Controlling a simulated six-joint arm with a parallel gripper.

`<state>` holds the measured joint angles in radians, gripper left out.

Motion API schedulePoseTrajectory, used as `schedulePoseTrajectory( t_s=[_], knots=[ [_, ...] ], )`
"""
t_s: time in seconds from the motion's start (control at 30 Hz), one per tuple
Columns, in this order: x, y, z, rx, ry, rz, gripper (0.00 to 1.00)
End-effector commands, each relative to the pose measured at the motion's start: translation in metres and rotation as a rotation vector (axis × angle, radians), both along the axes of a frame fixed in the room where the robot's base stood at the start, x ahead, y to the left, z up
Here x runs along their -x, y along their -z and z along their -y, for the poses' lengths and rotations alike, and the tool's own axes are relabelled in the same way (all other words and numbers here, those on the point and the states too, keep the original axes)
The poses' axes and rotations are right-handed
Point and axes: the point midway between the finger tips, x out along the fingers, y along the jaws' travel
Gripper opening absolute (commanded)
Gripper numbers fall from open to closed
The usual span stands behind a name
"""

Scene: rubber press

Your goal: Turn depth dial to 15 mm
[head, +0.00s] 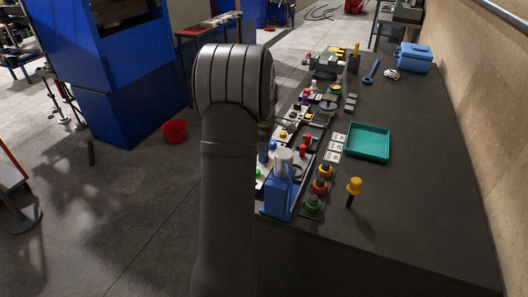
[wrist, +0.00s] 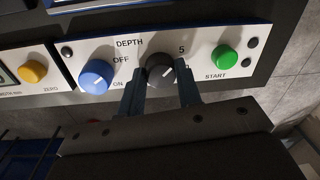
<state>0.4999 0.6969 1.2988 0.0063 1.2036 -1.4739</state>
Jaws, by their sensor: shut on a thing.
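The depth dial (wrist: 160,72) is a black round knob with a white pointer line on a white panel in the wrist view. The word DEPTH stands above its left side and a 5 above its right. The pointer line is tilted up and to the right. My gripper (wrist: 160,88) has its two dark fingers on either side of the knob, shut on it. The lower part of the knob and most of the scale are hidden by the fingers. In the head view my arm hides the gripper and the dial.
A blue OFF/ON knob (wrist: 96,76) sits close left of the dial, and a green START button (wrist: 224,59) sits to the right. A yellow ZERO button (wrist: 33,71) is farther left. A green tray (head: 368,143) lies on the dark bench (head: 400,215).

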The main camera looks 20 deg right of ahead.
Motion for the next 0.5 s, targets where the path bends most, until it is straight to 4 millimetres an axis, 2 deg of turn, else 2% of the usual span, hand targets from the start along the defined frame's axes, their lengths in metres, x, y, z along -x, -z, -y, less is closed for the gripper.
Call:
schedulePoseTrajectory(
  t_s=[0.27,0.5],
  knots=[
    [0.0002,-0.0004,0.0002,-0.001,0.108,0.0,0.09],
    [0.0008,-0.0003,0.0004,-0.001,0.307,-0.001,0.09]
  ],
)
